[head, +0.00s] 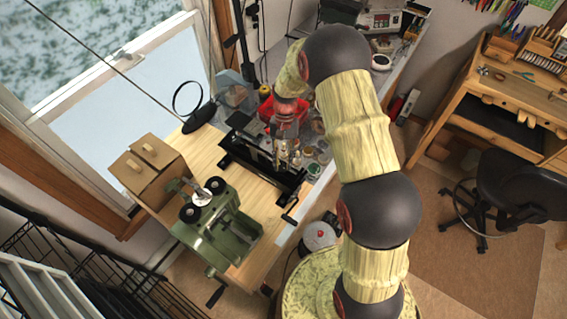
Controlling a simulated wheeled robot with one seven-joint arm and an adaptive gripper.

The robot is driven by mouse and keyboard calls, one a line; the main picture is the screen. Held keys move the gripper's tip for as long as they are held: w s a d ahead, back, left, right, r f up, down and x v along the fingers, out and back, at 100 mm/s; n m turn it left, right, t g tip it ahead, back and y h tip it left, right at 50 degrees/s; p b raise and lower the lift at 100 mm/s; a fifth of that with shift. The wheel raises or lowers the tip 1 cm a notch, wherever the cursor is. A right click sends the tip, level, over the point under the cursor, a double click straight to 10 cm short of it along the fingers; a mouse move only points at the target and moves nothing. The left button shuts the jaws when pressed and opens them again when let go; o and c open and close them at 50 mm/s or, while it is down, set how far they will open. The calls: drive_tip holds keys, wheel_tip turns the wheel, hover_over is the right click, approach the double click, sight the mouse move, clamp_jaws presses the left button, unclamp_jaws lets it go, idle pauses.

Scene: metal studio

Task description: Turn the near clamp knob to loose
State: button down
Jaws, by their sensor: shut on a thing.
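My gripper (284,158) points down over the far right part of a long black bench device (262,172), which has a crank handle (291,216) at its near right end. The fingers are shut on a small part at the device, which looks like a clamp knob. The fingers largely hide this part, and its turned position cannot be read. Which of the device's knobs it is cannot be told for certain from this view.
A green machine (228,232) with two black round parts stands nearer on the wooden bench (206,152). A round magnifier (188,98) stands behind.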

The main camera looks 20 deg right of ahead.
drive_tip(key=shift+a+n+h, duration=0.1)
drive_tip(key=shift+n+h, duration=0.3)
drive_tip(key=shift+n, duration=0.8)
drive_tip(key=c, duration=1.6)
unclamp_jaws()
drive_tip(key=shift+o, duration=0.2)
drive_tip(key=a+v, duration=0.1)
drive_tip(key=v, duration=1.1)
drive_tip(key=shift+w+d, duration=0.25)
drive_tip(key=shift+d, duration=0.2)
drive_tip(key=shift+f, duration=0.1)
